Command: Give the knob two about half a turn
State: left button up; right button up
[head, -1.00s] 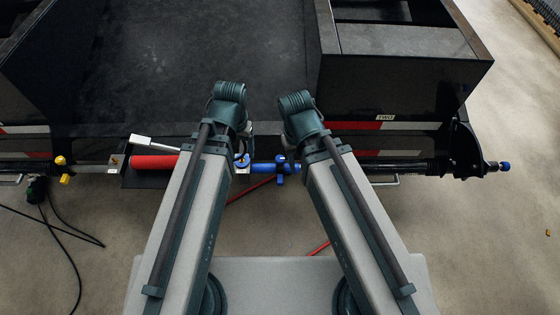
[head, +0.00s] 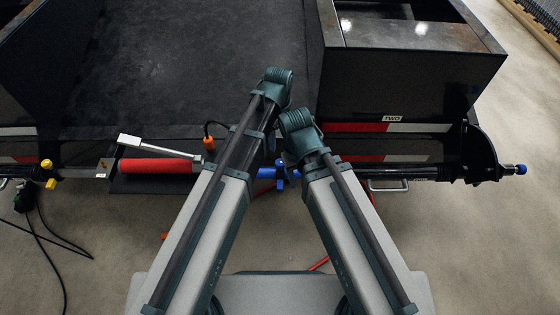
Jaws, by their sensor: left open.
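A black trailer box carries a small white "TWO" label (head: 392,119) on its lower front edge. Below it a dark bar ends in a blue knob (head: 520,169) at the far right. A blue fitting (head: 281,175) sits on the bar in the middle, partly behind my arms. I cannot tell which of these the label names. My left gripper (head: 268,150) is open, mostly hidden behind my own arm links near the blue fitting, and I see nothing in it. My right gripper is hidden behind its arm.
A red cylinder (head: 157,166) with a grey lever (head: 158,147) lies left of my arms. A yellow fitting (head: 48,174) and black cables (head: 50,238) are at far left. A metal handle (head: 388,187) hangs under the bar. The floor at right (head: 490,245) is clear.

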aim_at(280, 162)
pick_arm(q)
jog(key=shift+d+m, duration=0.2)
jog(key=shift+m, duration=0.1)
jog(key=shift+f, duration=0.2)
notch_tip(280, 162, down, 14)
jog(key=b, duration=1.4)
jog(key=shift+r, duration=0.2)
jog(key=shift+r, duration=0.1)
grip_shut()
